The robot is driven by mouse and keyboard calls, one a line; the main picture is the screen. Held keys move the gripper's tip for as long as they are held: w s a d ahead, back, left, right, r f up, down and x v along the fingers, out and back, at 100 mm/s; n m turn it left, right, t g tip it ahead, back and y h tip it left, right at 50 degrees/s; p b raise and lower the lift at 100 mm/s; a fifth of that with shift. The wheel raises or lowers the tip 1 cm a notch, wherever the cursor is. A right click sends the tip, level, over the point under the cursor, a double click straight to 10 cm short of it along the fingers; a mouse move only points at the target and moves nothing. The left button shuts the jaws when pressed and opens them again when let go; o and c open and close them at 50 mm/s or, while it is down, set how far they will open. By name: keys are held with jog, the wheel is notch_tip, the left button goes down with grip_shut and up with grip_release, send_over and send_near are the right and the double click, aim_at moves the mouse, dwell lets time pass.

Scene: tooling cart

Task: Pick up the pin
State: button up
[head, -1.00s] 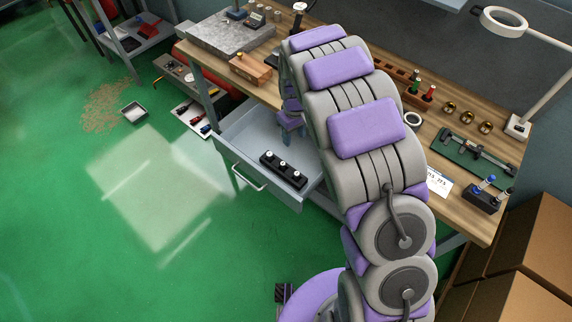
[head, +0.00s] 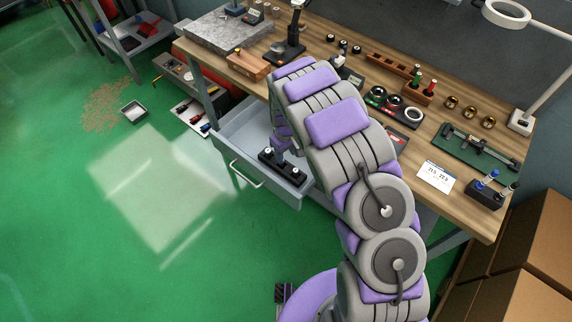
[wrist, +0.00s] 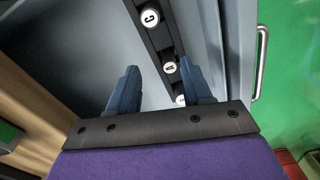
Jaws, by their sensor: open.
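A black holder (head: 293,177) sits in the open drawer (head: 238,137), with white-topped pins standing in it. In the wrist view the holder (wrist: 158,38) runs from the top edge down between my fingers. One pin top marked C (wrist: 150,16) is at the top, one marked A (wrist: 170,67) lies between the fingertips, nearer the right finger. My gripper (wrist: 162,80) is open and empty, pointing down over the holder. In the head view my arm partly hides it.
The drawer front (wrist: 214,45) with its handle (wrist: 262,62) is to the right of the holder in the wrist view. The grey drawer floor to the left is bare. The wooden bench top (head: 440,125) above carries gauges, a card and small tools.

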jog(key=a+f, duration=0.1)
jog(key=f, duration=0.1)
jog(key=a+f+b, duration=0.1)
jog(key=a+f, duration=0.1)
jog(key=shift+w+a, duration=0.15)
jog(key=shift+a, duration=0.1)
jog(key=shift+d+f, duration=0.25)
jog(key=shift+d, duration=0.45)
jog(key=shift+d+f, duration=0.25)
jog(key=shift+d, duration=0.6)
jog(key=shift+c, duration=1.2)
jog(key=shift+a+f, duration=0.1)
jog(key=shift+a, duration=0.8)
jog(key=shift+c, duration=1.4)
jog(key=shift+a, duration=0.3)
jog(key=c, duration=0.3)
jog(key=shift+d, duration=0.2)
grip_shut()
jog(key=shift+d, duration=0.5)
